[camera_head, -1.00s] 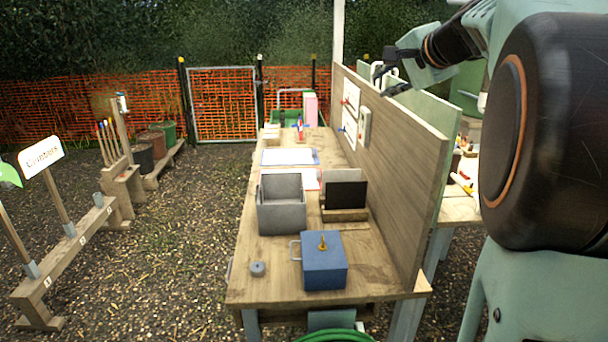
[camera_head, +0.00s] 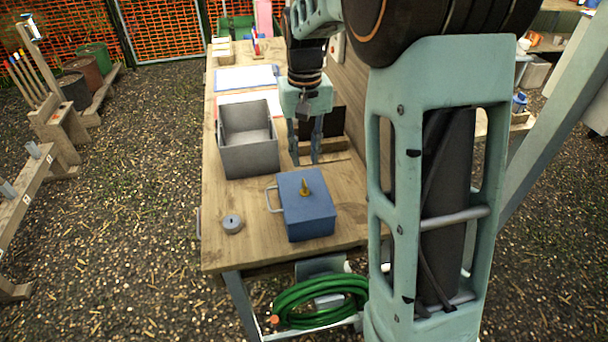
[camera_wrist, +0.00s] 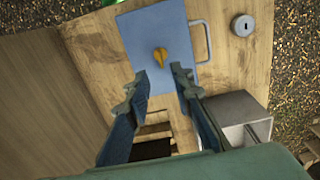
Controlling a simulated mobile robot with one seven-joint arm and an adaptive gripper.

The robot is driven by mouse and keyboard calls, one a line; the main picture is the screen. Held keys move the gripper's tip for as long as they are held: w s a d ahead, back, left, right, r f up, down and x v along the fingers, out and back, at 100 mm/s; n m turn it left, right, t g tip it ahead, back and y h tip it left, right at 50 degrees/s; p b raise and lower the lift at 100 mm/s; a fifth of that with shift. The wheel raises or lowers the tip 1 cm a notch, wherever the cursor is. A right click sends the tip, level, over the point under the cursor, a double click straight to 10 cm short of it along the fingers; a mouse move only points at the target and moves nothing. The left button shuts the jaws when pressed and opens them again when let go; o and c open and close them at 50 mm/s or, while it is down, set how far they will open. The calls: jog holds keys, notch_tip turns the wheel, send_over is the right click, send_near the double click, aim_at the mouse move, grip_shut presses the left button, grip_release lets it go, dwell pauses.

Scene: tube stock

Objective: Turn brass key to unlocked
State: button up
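The brass key (camera_head: 305,187) stands up from the top of a blue box (camera_head: 311,220) near the front of the wooden bench. In the wrist view the key (camera_wrist: 160,57) lies on the blue lid (camera_wrist: 150,28), a little beyond my fingertips. My gripper (camera_head: 305,160) points down behind the box, above the bench. Its two fingers are apart with nothing between them; in the wrist view the open gripper (camera_wrist: 160,86) shows the key centred ahead. The box has a grey side handle (camera_head: 271,200). Any lock marking is too small to read.
An open grey bin (camera_head: 249,160) stands behind the box to the left. A small grey round piece (camera_head: 232,224) sits left of the box. A dark panel stands behind my fingers. The bench's wooden back wall (camera_wrist: 40,95) rises on one side. A green hose (camera_head: 318,298) hangs below.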

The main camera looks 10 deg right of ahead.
aim_at(305, 187)
notch_tip(305, 187, down, 8)
jog(key=shift+w+f, duration=0.1)
jog(key=shift+f, duration=0.15)
grip_shut()
